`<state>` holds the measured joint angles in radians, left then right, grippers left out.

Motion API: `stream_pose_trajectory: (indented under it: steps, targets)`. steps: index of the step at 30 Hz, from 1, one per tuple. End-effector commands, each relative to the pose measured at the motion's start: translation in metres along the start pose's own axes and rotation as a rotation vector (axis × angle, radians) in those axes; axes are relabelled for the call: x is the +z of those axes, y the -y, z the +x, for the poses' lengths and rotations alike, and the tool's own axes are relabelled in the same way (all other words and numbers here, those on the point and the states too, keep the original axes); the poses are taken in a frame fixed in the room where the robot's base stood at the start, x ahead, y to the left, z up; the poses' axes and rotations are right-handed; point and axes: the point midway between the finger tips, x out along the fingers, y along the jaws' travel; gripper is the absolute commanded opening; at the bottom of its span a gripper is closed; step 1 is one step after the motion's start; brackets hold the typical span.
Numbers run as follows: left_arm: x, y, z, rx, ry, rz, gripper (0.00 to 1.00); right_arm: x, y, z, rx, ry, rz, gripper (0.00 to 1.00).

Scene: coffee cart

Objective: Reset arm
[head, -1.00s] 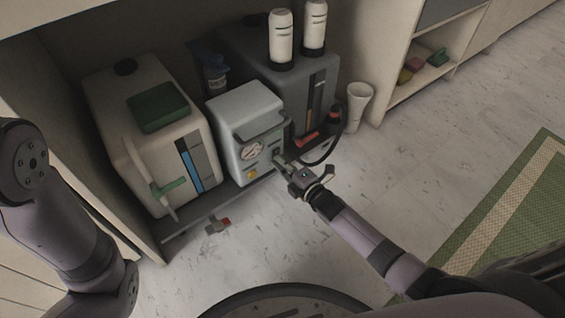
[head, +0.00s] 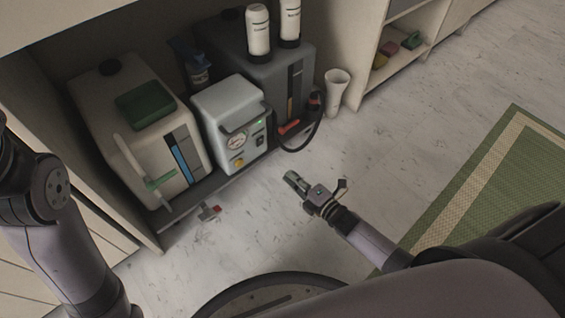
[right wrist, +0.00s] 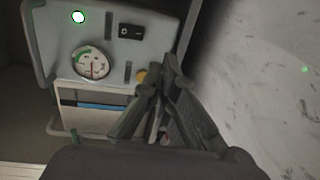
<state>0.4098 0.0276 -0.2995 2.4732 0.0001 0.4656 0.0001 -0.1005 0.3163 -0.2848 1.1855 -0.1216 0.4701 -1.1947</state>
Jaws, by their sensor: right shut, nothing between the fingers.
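My right gripper (head: 292,181) is out over the floor, in front of and to the right of the light grey machine (head: 229,118), apart from it. Its fingers are shut and empty. It also shows in the right wrist view (right wrist: 163,72), with its fingers together.
A cream tank (head: 104,118) with a green lid panel stands left on the low shelf. A dark grey machine (head: 265,62) carries two white bottles. A white cup (head: 336,91) stands at the right. A red-handled valve (head: 209,212) juts out low in front. Open floor and a green rug (head: 480,195) lie right.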

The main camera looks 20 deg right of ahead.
Motion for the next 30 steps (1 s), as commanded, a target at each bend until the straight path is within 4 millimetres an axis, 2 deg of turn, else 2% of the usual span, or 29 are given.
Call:
stream_pose_trajectory:
  steps: [6,23,26,29,30]
  targets:
    - [0.003,0.001,-0.003,-0.005,0.014,-0.002,0.32,0.0,0.003,-0.012,0.0,0.0,0.0,0.0]
    - [0.004,0.001,-0.003,-0.005,0.016,-0.002,0.32,-0.002,0.0,-0.011,0.006,-0.002,0.005,0.0]
    - [0.007,0.002,-0.003,-0.01,0.03,-0.004,0.32,-0.011,-0.021,-0.008,0.047,-0.016,0.046,0.0]
    - [0.013,0.004,-0.005,-0.02,0.057,-0.007,0.32,-0.031,-0.07,-0.004,0.14,-0.05,0.145,0.0]
    - [0.016,0.005,-0.007,-0.025,0.072,-0.009,0.32,-0.041,-0.097,-0.003,0.191,-0.071,0.199,0.0]
